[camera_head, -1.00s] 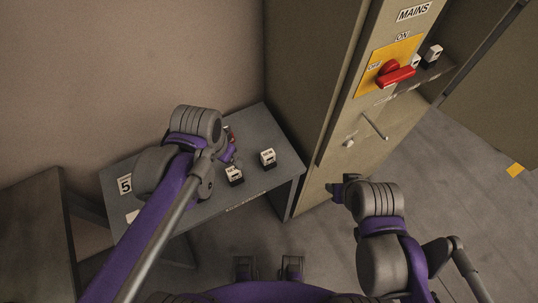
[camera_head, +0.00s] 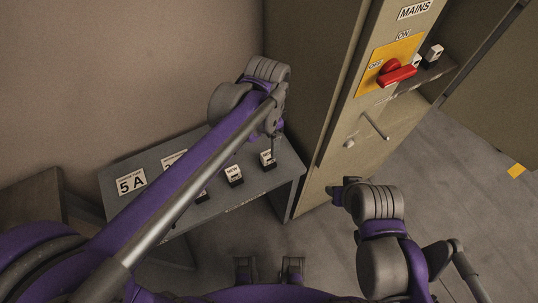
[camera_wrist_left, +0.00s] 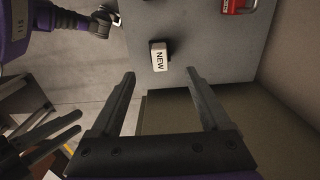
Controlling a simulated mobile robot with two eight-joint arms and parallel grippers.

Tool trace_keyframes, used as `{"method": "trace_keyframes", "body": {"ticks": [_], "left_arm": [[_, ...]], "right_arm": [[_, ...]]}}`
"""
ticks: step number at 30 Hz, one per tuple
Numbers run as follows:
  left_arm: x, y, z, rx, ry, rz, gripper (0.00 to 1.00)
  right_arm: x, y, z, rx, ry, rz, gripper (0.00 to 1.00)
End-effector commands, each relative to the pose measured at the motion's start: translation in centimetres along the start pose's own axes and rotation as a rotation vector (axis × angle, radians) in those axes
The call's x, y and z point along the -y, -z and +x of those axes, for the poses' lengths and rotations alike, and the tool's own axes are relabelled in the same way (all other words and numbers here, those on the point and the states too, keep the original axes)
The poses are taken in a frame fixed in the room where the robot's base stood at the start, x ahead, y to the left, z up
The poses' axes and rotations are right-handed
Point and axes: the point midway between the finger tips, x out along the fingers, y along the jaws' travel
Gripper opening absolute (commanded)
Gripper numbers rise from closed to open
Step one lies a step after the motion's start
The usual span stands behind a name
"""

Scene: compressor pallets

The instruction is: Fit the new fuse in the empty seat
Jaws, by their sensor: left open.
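A new fuse (camera_head: 268,160), a small block with a white top marked NEW, stands near the right end of the grey table. It also shows in the left wrist view (camera_wrist_left: 159,57), just beyond the fingertips. My left gripper (camera_wrist_left: 160,75) is open and empty, pointing at this fuse; in the head view the gripper (camera_head: 274,145) is above it, partly hidden by my arm. Black-and-white fuses (camera_head: 433,52) sit on a ledge in the open cabinet; I cannot make out the empty seat. My right gripper (camera_head: 340,191) is beside the cabinet, its jaws unclear.
Other white-topped blocks (camera_head: 233,175) stand on the table (camera_head: 230,203), next to a 5 A label (camera_head: 131,182). A red switch handle (camera_head: 396,74) sticks out of the cabinet front (camera_head: 345,165). A red labelled object (camera_wrist_left: 237,5) shows at the wrist view's top edge.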

Motion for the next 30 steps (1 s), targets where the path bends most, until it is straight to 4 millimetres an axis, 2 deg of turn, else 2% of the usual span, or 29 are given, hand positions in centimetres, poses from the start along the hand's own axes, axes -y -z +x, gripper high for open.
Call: {"method": "trace_keyframes", "body": {"ticks": [8, 21, 25, 30], "left_arm": [[0.0, 0.0, 2.1, 0.0, -0.001, -0.001, 0.8], [0.0, 0.0, 8.1, 0.0, -0.001, -0.002, 0.8], [0.0, 0.0, 8.9, 0.0, 0.0, -0.002, 0.8], [0.0, 0.0, 9.0, 0.0, 0.0, -0.002, 0.8]], "right_arm": [[0.0, -1.1, 1.3, 0.008, 0.0, 0.0, 0.47], [0.0, -3.8, 4.9, 0.024, 0.0, 0.0, 0.47], [0.0, -4.1, 5.4, 0.026, 0.0, 0.0, 0.47], [0.0, -4.1, 5.4, 0.026, 0.0, 0.0, 0.47]]}}
